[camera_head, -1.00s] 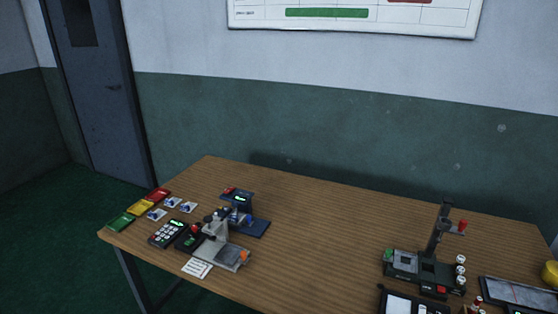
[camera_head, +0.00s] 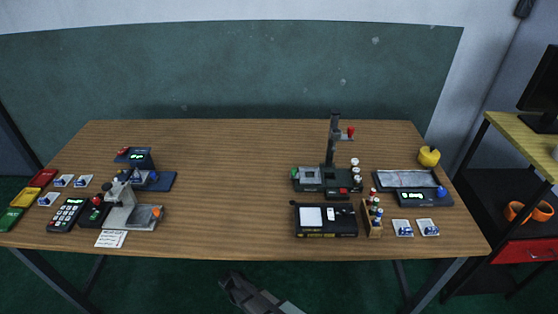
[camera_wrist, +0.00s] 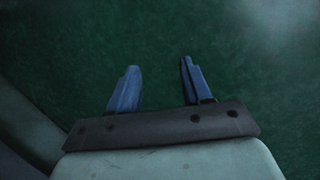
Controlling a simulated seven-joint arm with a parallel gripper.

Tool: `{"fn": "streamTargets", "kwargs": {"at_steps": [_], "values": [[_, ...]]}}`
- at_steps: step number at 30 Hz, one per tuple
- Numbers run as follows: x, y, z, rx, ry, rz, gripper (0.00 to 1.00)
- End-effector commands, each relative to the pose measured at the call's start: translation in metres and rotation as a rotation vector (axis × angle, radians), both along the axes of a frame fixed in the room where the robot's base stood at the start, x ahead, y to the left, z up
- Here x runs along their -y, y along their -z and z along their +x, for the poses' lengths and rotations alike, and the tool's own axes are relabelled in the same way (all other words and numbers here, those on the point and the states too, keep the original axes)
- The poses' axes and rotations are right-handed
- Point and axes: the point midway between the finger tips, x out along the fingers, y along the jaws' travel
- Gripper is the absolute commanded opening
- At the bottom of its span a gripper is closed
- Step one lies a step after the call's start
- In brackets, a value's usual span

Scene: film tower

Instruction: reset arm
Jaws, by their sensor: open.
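My gripper (camera_head: 238,284) shows at the bottom of the head view, in front of the table's near edge and clear of everything on the table. In the wrist view my gripper (camera_wrist: 157,80) has its two fingers apart with nothing between them, over the bare green floor. The film tower (camera_head: 331,150), a dark upright post with a red knob on a dark base, stands on the right half of the wooden table (camera_head: 235,180).
A microscope (camera_head: 122,205), a keypad (camera_head: 67,214) and coloured trays (camera_head: 27,196) stand at the left. A black case (camera_head: 325,220), a vial rack (camera_head: 372,218) and a flat panel (camera_head: 404,181) are at the right. The table's middle is clear. A shelf (camera_head: 515,140) stands at far right.

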Motion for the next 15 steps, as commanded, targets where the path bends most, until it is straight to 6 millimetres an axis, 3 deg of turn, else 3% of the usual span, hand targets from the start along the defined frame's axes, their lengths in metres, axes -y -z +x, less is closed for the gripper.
{"fn": "streamTargets", "kwargs": {"at_steps": [1,6,15], "values": [[0.026,-0.002,-0.007,-0.018,0.051,-0.006,0.49],[0.091,-0.001,-0.031,-0.080,0.216,-0.018,0.49],[0.186,-0.008,-0.089,-0.188,0.505,-0.032,0.49]]}}
